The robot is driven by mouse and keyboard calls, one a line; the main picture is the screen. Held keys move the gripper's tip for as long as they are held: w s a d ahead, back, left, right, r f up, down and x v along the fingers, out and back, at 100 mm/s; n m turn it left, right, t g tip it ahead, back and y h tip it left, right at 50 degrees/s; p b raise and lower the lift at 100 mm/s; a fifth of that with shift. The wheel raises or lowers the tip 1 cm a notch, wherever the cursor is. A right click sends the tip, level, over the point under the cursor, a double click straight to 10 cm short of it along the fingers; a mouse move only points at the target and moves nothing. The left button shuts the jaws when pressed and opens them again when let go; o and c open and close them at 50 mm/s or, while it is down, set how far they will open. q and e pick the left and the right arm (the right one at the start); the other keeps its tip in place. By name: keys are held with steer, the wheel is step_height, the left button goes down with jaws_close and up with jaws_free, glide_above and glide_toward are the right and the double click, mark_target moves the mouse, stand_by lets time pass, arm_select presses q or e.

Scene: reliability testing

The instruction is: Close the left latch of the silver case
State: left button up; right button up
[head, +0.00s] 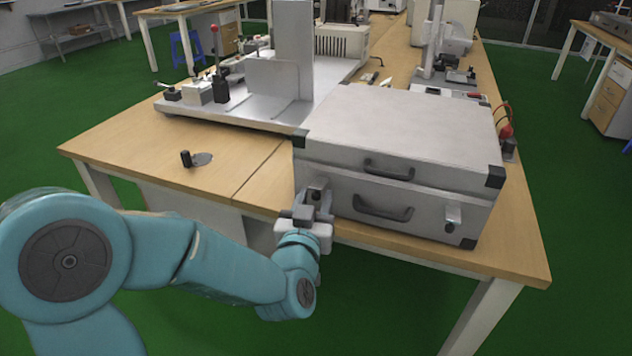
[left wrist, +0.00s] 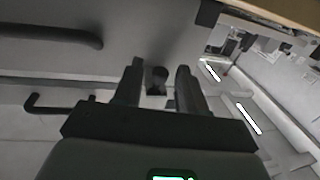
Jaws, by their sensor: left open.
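The silver case (head: 400,130) lies on the wooden table with its lid down and its two dark handles facing me. Its right latch (head: 453,215) shows on the front, near the right corner. The left latch (head: 318,185) is on the front near the left corner, mostly behind my left gripper (head: 312,200). In the left wrist view the open fingers of my left gripper (left wrist: 157,80) stand on either side of a small dark part of the latch (left wrist: 157,82). I cannot tell whether the fingers touch it. My right gripper is not in view.
The wooden table (head: 130,150) has bare room left of the case, apart from a small black peg (head: 186,158). A metal test rig (head: 260,100) stands behind on the left. A red-and-black tool (head: 507,135) is right of the case.

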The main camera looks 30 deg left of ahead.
arm_select(q)
steer(key=shift+x, duration=0.8)
steer(key=shift+f, duration=0.15)
jaws_close()
